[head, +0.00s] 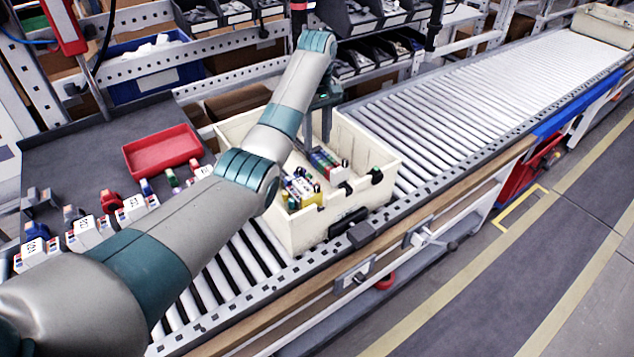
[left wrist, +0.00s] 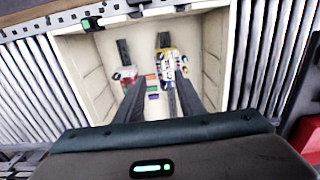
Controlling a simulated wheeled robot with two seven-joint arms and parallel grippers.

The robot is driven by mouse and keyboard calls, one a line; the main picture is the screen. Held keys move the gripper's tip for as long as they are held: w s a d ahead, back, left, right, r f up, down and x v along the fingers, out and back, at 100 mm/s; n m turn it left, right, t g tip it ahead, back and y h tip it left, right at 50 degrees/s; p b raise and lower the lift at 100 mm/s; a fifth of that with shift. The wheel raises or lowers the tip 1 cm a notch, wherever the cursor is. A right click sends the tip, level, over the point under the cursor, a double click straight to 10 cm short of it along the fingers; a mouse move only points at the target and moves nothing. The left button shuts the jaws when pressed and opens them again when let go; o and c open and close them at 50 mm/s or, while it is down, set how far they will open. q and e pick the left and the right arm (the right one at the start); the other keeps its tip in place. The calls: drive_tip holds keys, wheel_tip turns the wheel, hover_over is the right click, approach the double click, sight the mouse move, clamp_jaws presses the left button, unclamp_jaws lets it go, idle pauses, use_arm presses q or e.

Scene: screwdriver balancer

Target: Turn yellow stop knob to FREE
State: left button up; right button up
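I cannot make out a yellow stop knob for certain in either view. The clearest yellow item is a small yellow part with white and dark pieces (head: 301,188) inside the cream crate (head: 345,205); it also shows in the left wrist view (left wrist: 172,62). My left gripper (head: 326,122) points down over the crate. In the left wrist view its two fingers (left wrist: 158,88) are apart, with nothing seen held between them. My left arm hides part of the crate and what lies behind it. My right gripper is not in view.
The crate stands on a roller conveyor (head: 475,95) whose far stretch is mostly clear. A red tray (head: 161,150) and several small labelled parts lie on the grey table (head: 75,145) at left. Shelves with dark bins (head: 375,55) stand behind. Dark upright tools show at the top.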

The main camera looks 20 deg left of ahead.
sight(317, 186)
use_arm(q)
wheel_tip(317, 186, down, 15)
drive_tip(key=shift+s+f+p, duration=0.1)
drive_tip(key=shift+f+p, duration=0.1)
drive_tip(key=shift+p, duration=0.85)
drive_tip(key=shift+f, duration=0.6)
clamp_jaws()
